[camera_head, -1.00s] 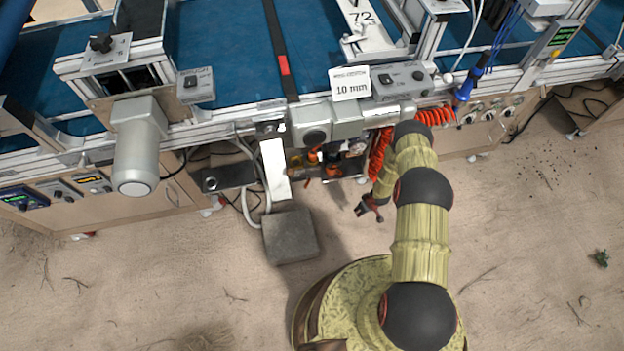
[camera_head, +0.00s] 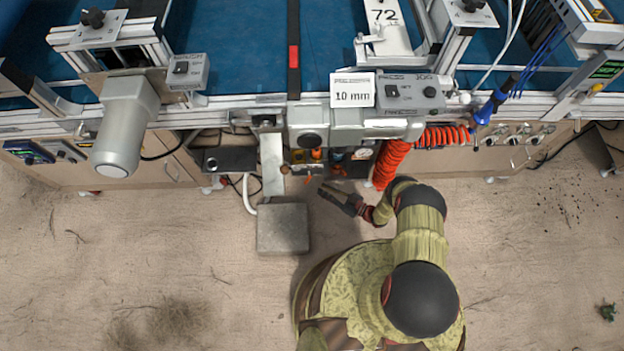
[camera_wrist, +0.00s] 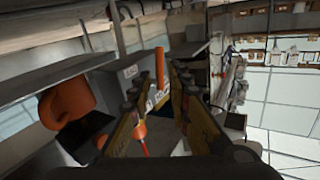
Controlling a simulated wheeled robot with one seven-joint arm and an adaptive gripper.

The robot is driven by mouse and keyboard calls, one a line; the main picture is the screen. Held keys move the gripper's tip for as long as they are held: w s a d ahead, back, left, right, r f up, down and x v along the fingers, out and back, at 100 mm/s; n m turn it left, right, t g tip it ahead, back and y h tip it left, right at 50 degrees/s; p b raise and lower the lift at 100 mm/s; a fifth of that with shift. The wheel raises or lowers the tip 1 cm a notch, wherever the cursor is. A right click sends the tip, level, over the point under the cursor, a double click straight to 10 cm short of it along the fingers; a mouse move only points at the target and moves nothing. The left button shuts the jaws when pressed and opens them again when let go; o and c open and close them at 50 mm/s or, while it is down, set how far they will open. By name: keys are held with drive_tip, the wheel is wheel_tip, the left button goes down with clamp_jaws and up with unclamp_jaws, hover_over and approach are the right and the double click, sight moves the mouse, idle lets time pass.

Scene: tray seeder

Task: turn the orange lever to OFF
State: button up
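My gripper (camera_head: 328,190) is low in front of the machine in the head view, just below the dark shelf under the frame. In the wrist view my gripper (camera_wrist: 158,82) is open, with a gap between its two fingers. An upright orange bar (camera_wrist: 160,65), which looks like the lever, stands beyond the fingertips, seen between them and apart from them. A small label is to its left; its text is too small to read. In the head view small orange parts (camera_head: 316,154) show on the shelf; I cannot tell which is the lever.
A larger orange rounded part (camera_wrist: 66,100) is at the left of the wrist view. A grey block (camera_head: 283,228) stands on the floor left of my gripper. A red coiled hose (camera_head: 392,162) hangs to its right. The machine's frame overhangs the shelf. Open floor lies at the left.

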drive_tip(key=b+x, duration=0.1)
drive_tip(key=x, duration=0.6)
drive_tip(key=shift+w+a+r, duration=0.3)
drive_tip(key=shift+w+r, duration=0.05)
drive_tip(key=shift+r, duration=0.25)
drive_tip(key=shift+c, duration=0.9)
clamp_jaws()
